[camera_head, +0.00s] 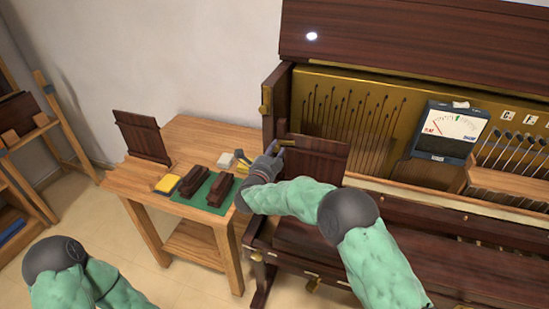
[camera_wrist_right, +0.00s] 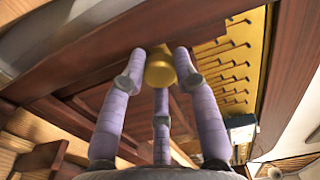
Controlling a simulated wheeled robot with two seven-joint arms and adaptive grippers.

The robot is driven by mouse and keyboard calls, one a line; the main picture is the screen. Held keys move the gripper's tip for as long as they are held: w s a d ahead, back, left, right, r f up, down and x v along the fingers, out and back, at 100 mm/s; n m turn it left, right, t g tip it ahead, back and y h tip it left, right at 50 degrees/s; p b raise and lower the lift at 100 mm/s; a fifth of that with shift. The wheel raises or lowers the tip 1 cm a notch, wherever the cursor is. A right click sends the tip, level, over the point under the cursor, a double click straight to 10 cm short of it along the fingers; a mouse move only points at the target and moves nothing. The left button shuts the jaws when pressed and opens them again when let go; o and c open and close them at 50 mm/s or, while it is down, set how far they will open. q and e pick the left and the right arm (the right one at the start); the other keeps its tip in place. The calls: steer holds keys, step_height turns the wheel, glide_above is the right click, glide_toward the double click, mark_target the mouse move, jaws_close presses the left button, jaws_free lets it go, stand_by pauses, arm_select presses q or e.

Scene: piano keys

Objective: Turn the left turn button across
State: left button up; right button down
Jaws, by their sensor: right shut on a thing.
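The brass left turn button (camera_head: 287,142) sits by the upper left corner of a dark wooden panel (camera_head: 322,160) in the left end of the open piano. It points roughly sideways. My right gripper (camera_head: 278,149) is at this corner, shut on the brass piece. In the right wrist view, the rounded brass piece (camera_wrist_right: 160,68) is between the tips of my purple-grey fingers, which partly cover it. The panel stands upright in the piano. Only part of my left arm shows at the lower left; its gripper is out of view.
A meter (camera_head: 452,130) sits inside the piano, to the right.

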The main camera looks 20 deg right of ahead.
steer(key=shift+f+m+b, duration=0.2)
steer(key=shift+m+b, duration=0.6)
steer(key=c, duration=0.9)
jaws_free()
steer(key=shift+r, duration=0.1)
steer(key=shift+c, duration=0.2)
steer(key=shift+s+a, duration=0.1)
steer(key=v, duration=1.1)
steer(key=shift+s+a, duration=0.25)
steer(key=shift+s, duration=0.05)
